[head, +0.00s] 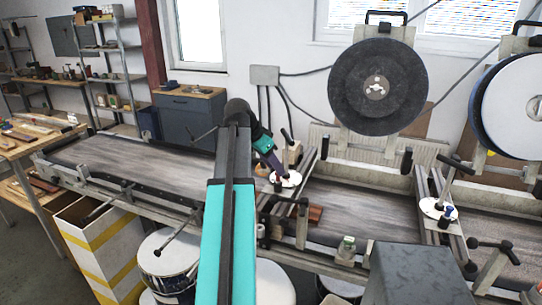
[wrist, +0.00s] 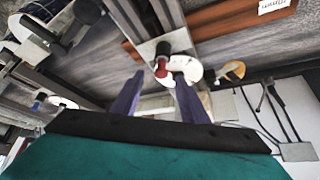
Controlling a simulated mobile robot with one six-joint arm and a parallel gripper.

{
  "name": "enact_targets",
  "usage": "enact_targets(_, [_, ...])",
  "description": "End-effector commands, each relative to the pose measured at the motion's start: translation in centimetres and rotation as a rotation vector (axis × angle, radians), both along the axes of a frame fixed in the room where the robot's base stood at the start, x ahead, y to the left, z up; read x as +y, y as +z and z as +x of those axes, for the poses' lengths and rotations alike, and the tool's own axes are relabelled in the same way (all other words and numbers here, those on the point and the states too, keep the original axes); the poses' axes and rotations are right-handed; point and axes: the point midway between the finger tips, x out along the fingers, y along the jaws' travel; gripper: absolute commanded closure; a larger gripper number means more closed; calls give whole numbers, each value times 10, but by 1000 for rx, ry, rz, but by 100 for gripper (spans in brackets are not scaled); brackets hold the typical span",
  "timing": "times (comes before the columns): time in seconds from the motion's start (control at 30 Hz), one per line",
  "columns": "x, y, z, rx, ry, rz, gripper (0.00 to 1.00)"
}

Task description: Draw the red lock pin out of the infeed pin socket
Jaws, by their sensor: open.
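The red lock pin (wrist: 161,69) stands at a white round plate (wrist: 184,67) in the wrist view. In the head view the same white plate (head: 290,181) sits at the near end of the left conveyor, with a small red spot on it that is the pin (head: 277,179). My gripper (wrist: 159,78) is open, with two purple fingers apart. The pin shows between the fingertips in the wrist view; I cannot tell whether they reach around it. In the head view my gripper (head: 274,163) is tilted down just above the plate. The socket opening is hidden.
A second white plate (head: 436,208) with a blue pin (head: 449,210) stands at the right. Metal rails and black-knobbed clamps (head: 303,207) crowd the near side. A reddish-brown board (head: 315,214) lies by them. The left conveyor belt (head: 130,160) is clear.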

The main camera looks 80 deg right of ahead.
Motion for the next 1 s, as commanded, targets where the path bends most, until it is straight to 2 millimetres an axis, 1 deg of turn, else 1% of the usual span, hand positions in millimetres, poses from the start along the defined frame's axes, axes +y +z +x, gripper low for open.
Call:
enact_targets(0.2, [-8,-21,-10,-1,-2,2,60])
enact_targets(0.4, [-14,-36,-15,0,0,1,60])
enact_targets(0.6, [-17,-42,-17,-1,0,1,60])
enact_targets(0.87, [-17,-43,-18,0,-1,0,60])
enact_targets(0.9, [-17,-43,-18,0,-1,0,61])
enact_targets(0.97, [-17,-42,-18,0,-1,0,72])
enact_targets(1.0, [-17,-42,-18,0,-1,0,78])
